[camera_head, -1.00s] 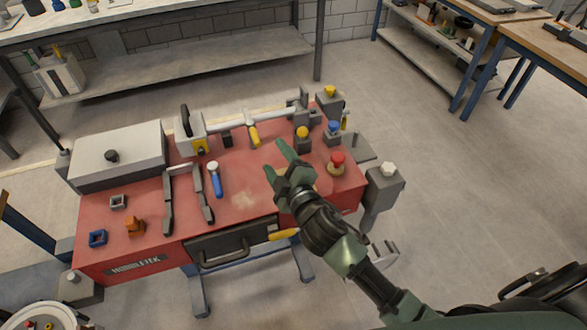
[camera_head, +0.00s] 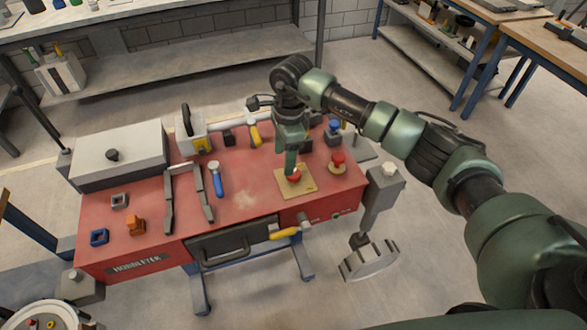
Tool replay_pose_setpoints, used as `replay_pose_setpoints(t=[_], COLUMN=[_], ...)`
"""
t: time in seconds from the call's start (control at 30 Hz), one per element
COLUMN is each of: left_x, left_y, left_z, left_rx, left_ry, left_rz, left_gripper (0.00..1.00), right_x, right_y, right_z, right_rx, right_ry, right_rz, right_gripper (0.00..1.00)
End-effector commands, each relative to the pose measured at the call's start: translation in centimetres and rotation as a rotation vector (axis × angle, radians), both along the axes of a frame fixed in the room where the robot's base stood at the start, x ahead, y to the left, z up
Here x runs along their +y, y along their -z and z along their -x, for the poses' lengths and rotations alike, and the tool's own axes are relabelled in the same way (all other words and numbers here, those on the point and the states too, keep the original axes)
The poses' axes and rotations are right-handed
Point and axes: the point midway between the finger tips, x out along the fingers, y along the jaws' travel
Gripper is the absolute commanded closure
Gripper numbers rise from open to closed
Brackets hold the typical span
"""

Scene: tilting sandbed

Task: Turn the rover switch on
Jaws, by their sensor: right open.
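My right gripper (camera_head: 291,168) points down at the right part of the red bench top (camera_head: 246,200). Its fingertips are at a small red knob (camera_head: 294,177) on a tan square plate (camera_head: 306,185); I cannot tell whether they touch it. The gripper is open, with its fingers overlapping from this angle. A red mushroom-shaped button (camera_head: 338,158) on a yellowish base stands just right of the plate. No label that I can read tells which of these is the rover switch. My left gripper is not in view.
A blue-capped block (camera_head: 333,128) stands behind the red button. A blue-handled tool (camera_head: 217,180), dark tongs-like bars (camera_head: 169,205) and a grey box (camera_head: 118,155) are on the left. A yellow-handled lever (camera_head: 285,232) sticks out at the front edge.

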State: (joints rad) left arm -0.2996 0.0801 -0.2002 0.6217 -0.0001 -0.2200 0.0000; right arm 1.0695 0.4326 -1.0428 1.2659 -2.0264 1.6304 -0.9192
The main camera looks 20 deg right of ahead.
Motion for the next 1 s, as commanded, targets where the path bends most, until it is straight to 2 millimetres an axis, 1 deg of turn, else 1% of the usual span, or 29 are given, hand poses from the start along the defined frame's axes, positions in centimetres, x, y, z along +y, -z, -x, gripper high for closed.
replay_pose_setpoints(t=[0.03, 0.1, 0.17, 0.27, 0.5, 0.6, 0.77, 1.0], left_x=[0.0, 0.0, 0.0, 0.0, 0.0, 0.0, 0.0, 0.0], left_y=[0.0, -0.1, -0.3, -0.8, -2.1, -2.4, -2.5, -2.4], left_z=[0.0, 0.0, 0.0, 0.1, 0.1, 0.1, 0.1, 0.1], left_rx=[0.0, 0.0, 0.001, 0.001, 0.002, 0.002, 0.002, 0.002], left_ry=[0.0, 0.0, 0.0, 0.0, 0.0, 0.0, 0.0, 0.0], left_rz=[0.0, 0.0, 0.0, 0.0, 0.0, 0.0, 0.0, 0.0], left_gripper=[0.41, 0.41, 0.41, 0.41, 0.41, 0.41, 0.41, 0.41], right_x=[-1.4, -2.5, -2.8, -2.7, -2.6, -2.6, -2.6, -2.6], right_y=[-0.5, -0.6, -0.3, 0.9, 4.8, 5.9, 6.9, 7.0], right_z=[-0.3, -0.4, -0.4, -0.3, -0.2, -0.3, -0.3, -0.4], right_rx=[0.001, 0.007, 0.01, 0.013, 0.013, 0.011, 0.009, 0.007], right_ry=[-0.001, -0.001, -0.001, -0.003, -0.002, -0.001, -0.001, -0.002], right_rz=[0.051, 0.089, 0.1, 0.099, 0.096, 0.095, 0.095, 0.094], right_gripper=[0.39, 0.39, 0.39, 0.39, 0.39, 0.39, 0.39, 0.39])
